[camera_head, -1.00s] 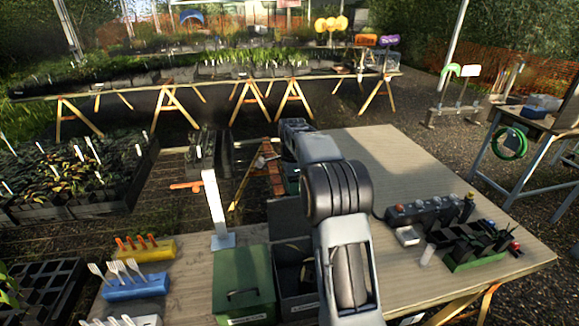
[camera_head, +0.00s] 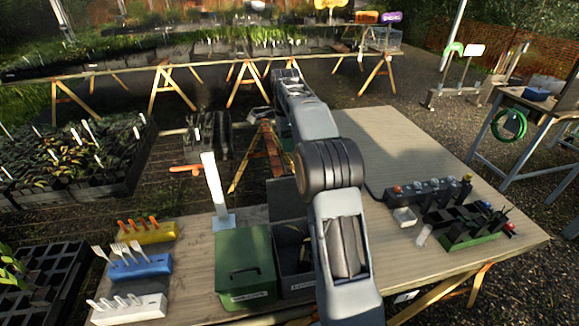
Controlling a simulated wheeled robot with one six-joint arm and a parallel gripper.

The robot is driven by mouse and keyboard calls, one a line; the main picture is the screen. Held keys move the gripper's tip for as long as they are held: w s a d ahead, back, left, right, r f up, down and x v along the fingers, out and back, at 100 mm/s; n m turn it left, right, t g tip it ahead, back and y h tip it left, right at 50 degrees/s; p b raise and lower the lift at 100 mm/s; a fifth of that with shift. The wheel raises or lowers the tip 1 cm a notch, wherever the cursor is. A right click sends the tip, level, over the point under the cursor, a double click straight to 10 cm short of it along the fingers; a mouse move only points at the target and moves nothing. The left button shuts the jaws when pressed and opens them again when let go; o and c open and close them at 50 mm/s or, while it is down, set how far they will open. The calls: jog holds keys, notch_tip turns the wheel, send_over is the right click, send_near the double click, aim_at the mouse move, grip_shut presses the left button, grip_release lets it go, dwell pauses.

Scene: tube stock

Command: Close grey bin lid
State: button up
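The grey bin (camera_head: 297,287) is a dark grey open box at the table's near edge, partly covered on its right by my arm. Its lid (camera_head: 285,198) stands raised at the back of the bin, so the bin is open. Something pale lies inside; I cannot tell what. My arm passes up along the bin's right side and reaches beyond the table's far edge. My gripper cannot be made out at the arm's far end.
A green bin (camera_head: 245,270) with a shut lid and handle stands left of the grey bin. A white post (camera_head: 214,185) rises behind it. Blue (camera_head: 140,267), yellow and white tool blocks lie left. A green rack (camera_head: 470,240) stands right. The table's far right is clear.

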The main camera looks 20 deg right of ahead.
notch_tip(320, 180, up, 6)
jog(key=s+f, duration=0.1)
jog(key=b, duration=0.2)
send_near(293, 194)
jog(key=w+f, duration=0.3)
jog(key=shift+w+d+f, duration=0.1)
jog(key=shift+w+d, duration=0.05)
grip_shut()
dwell(0.4)
